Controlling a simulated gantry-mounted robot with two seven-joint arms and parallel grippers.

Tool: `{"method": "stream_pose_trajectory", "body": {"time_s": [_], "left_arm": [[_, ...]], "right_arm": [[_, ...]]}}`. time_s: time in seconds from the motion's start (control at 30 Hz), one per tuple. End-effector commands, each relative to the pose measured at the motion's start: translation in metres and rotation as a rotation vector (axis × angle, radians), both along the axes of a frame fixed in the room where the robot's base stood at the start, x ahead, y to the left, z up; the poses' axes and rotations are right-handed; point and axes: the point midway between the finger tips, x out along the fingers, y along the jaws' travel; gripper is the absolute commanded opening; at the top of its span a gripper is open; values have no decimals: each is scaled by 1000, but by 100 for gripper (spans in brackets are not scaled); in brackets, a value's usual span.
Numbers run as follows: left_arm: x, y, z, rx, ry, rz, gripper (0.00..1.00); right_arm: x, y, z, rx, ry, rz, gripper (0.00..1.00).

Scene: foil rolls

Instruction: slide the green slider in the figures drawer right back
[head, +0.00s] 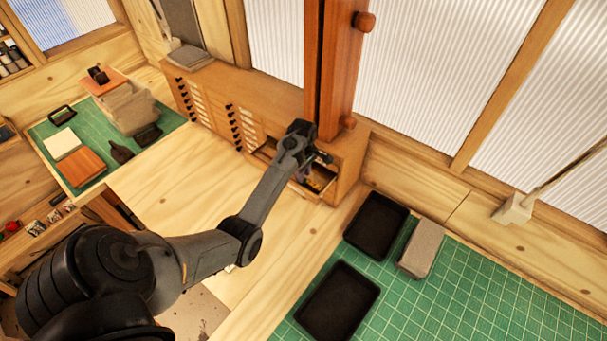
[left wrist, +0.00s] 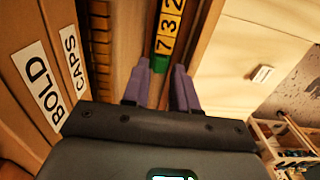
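The open figures drawer (head: 328,187) sticks out of the wooden cabinet in the head view, partly hidden by my left arm. In the left wrist view a row of yellow figure blocks (left wrist: 167,30), marked 7, 3 and 2, lies in a narrow channel. The green slider (left wrist: 160,64) sits at the near end of this row, by the 7. My left gripper (left wrist: 159,86) has its two purple-grey fingers apart, one either side of the channel, with the slider between or just beyond their tips. It also shows over the drawer in the head view (head: 312,165). My right gripper is not in view.
The cabinet (head: 225,85) has several small labelled drawers. Labels reading BOLD (left wrist: 38,84) and CAPS (left wrist: 73,66) lie left of my fingers. A reddish wooden post (head: 338,70) rises close behind my gripper. Black trays (head: 338,300) and a grey block (head: 421,248) lie on the green mat.

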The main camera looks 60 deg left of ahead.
Motion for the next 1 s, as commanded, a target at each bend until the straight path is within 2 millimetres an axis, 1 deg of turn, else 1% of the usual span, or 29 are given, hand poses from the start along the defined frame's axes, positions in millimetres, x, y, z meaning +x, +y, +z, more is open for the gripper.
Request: {"method": "stream_pose_trajectory", "body": {"time_s": [0.1, 0.2, 0.53, 0.7, 0.73, 1.0], "left_arm": [[0, 0, -10, -1, 2, 0, 28], [0, 0, -15, 0, 0, 0, 28], [0, 0, -17, 0, 0, 0, 28], [0, 0, -17, 0, 0, -1, 2], [0, 0, -17, 0, 0, -1, 0], [0, 0, -17, 0, -1, -1, 0]], "right_arm": [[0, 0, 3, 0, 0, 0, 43], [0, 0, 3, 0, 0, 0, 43], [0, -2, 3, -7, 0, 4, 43], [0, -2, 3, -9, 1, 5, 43], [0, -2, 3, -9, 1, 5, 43], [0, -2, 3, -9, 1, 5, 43]]}}
